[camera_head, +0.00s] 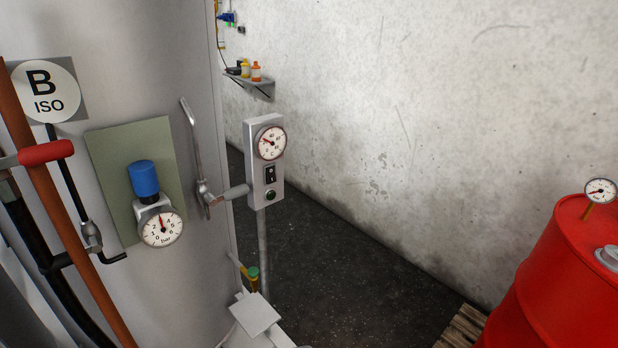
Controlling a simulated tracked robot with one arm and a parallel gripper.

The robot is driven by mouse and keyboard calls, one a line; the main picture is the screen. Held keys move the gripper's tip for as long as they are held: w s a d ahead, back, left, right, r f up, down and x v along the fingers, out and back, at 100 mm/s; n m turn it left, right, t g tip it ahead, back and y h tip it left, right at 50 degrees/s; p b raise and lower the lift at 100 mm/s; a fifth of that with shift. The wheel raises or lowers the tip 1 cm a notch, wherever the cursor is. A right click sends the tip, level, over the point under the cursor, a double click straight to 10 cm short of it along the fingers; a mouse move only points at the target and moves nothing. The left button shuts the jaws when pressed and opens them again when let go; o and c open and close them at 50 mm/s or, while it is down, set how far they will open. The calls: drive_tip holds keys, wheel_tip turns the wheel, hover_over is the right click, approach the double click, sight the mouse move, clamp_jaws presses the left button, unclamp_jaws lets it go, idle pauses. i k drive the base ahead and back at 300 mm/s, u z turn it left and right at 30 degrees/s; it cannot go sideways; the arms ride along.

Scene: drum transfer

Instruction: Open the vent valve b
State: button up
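A round white sign reading "B ISO" (44,91) is on the light grey tank wall (165,60) at the left. Beside and below it, a red handle (46,153) lies roughly level across a brown pipe (72,232). A black rod with a metal joint (92,236) runs down from the sign. To the right, a blue knob (143,179) sits above a bar gauge (161,228). A long metal lever (194,135) stands nearly upright with a grey cylindrical piece (234,194). I cannot tell which part is vent valve b.
A post carries a grey gauge box (264,165). A small yellow-and-green fitting (252,275) is low near the tank edge. A red drum (560,285) stands on a pallet (461,328) at the right. A wall shelf (252,82) holds bottles. Dark floor (340,265) between is clear.

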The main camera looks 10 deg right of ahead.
sight(234, 192)
drive_tip(key=z, duration=0.65)
drive_tip(key=i, duration=1.5)
drive_tip(key=u, duration=0.05)
